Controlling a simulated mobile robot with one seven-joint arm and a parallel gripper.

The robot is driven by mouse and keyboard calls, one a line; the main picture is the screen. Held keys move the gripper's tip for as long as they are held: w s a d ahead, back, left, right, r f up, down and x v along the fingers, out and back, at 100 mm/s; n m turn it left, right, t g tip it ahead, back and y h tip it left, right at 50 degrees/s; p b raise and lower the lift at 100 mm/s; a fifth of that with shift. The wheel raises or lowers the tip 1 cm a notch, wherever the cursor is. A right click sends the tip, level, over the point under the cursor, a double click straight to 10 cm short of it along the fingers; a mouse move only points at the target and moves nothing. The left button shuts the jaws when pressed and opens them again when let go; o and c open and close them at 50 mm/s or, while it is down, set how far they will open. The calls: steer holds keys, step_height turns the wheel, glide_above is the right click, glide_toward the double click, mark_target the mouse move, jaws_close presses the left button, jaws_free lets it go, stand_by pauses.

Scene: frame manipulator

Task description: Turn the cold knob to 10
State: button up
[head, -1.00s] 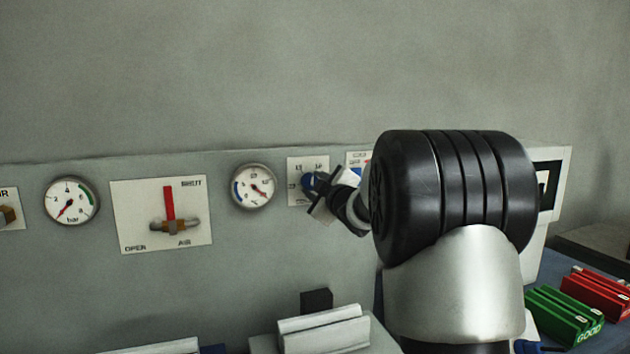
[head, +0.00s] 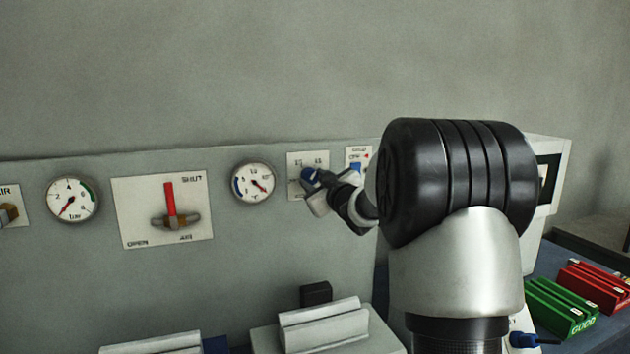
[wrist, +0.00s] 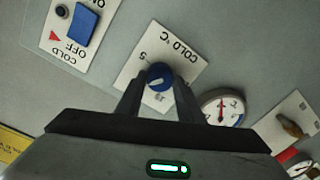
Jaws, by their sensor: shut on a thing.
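The cold knob is a round blue dial with a white mark (wrist: 159,76), on a white plate labelled COLD °C (wrist: 181,55) that appears turned over in the wrist view. My gripper (wrist: 161,88) has one finger on each side of the knob and is shut on it. In the head view the blue knob (head: 309,175) shows at my gripper's tip (head: 316,183), on its white plate (head: 296,161). The fingers and arm hide part of the dial and scale, so I cannot read the exact setting.
A blue COLD switch (wrist: 82,25) with a red arrow sits beside the knob plate. A round gauge (head: 253,182) is left of it, then the red-handled AIR valve (head: 169,199) and a bar gauge (head: 71,199). Green (head: 561,307) and red (head: 594,286) blocks lie at right.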

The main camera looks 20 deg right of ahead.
steer(key=shift+f, duration=0.1)
steer(key=o, duration=1.1)
steer(key=shift+c, duration=0.2)
steer(key=s+b, duration=0.2)
steer(key=s, duration=1.5)
steer(key=shift+s+d+r, duration=0.25)
steer(key=shift+d+r, duration=0.05)
